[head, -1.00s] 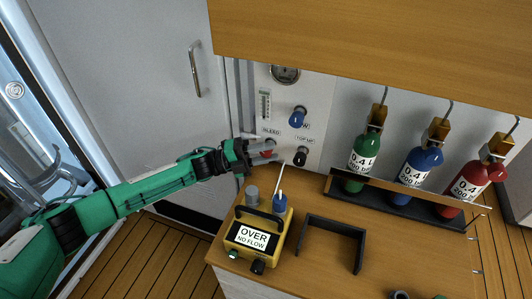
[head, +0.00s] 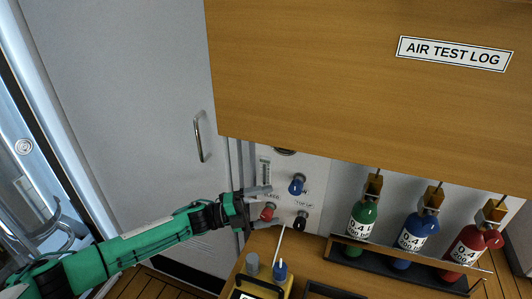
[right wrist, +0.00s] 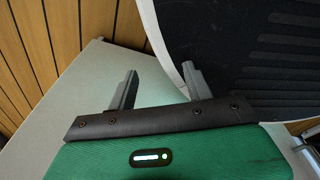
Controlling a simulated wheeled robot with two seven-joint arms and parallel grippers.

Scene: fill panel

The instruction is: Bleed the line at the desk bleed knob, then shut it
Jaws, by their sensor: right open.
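The red bleed knob (head: 267,213) is on the grey panel (head: 318,170), beside a partly covered label. My left gripper (head: 262,207) is at the panel with its fingers apart, one above the red knob and one below it. I cannot tell whether either finger touches it, or how far the knob is turned. A blue knob (head: 296,185) is up and to the right, and a black knob (head: 300,220) labelled top-up is to the right. My right gripper (right wrist: 160,86) is open and empty in the right wrist view.
A yellow meter box (head: 243,284) with a probe stands on the desk below. Green (head: 364,222), blue (head: 416,234) and red (head: 468,248) bottles stand in a rack at right. A wooden cabinet (head: 320,80) overhangs the panel and covers most of the gauge.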

